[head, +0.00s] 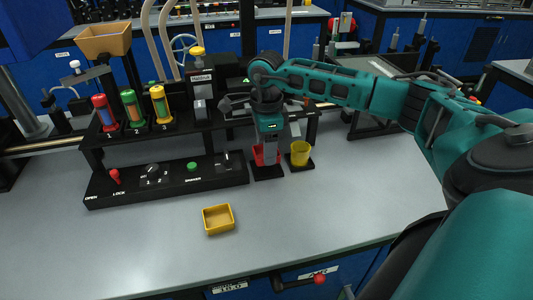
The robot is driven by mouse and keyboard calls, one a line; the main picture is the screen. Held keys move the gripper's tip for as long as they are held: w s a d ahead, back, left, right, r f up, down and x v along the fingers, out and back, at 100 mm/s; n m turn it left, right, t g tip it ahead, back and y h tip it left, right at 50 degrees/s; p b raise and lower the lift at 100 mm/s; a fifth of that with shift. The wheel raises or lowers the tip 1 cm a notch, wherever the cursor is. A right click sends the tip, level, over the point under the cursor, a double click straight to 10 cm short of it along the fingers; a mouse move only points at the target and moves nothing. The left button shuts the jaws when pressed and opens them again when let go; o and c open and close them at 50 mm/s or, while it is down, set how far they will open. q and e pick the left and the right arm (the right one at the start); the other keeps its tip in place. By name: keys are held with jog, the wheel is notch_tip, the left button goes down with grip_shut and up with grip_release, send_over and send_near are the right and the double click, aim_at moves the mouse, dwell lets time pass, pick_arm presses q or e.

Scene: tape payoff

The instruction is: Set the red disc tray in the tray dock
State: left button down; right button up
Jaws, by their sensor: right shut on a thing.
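My right gripper (268,147) points down beside the black rack and is shut on a small red piece, taken as the red disc tray (258,154). The gripper fingers hide much of it, so its full shape cannot be told. It is at or just above a black square base (266,173); whether it touches cannot be told. I cannot tell for sure which part is the tray dock. My left gripper is not in view.
A yellow cup (300,153) stands on a black base close to the right of my gripper. A small yellow tray (218,218) lies on the grey bench. The rack (170,137) holds red, green and yellow cylinders above a control panel (165,183). The front bench is mostly clear.

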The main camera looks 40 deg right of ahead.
notch_tip(320, 180, down, 3)
jog(key=shift+r, duration=0.1)
jog(key=shift+f, duration=0.3)
jog(key=shift+f, duration=0.15)
jog(key=o, duration=1)
jog(key=shift+o, duration=0.2)
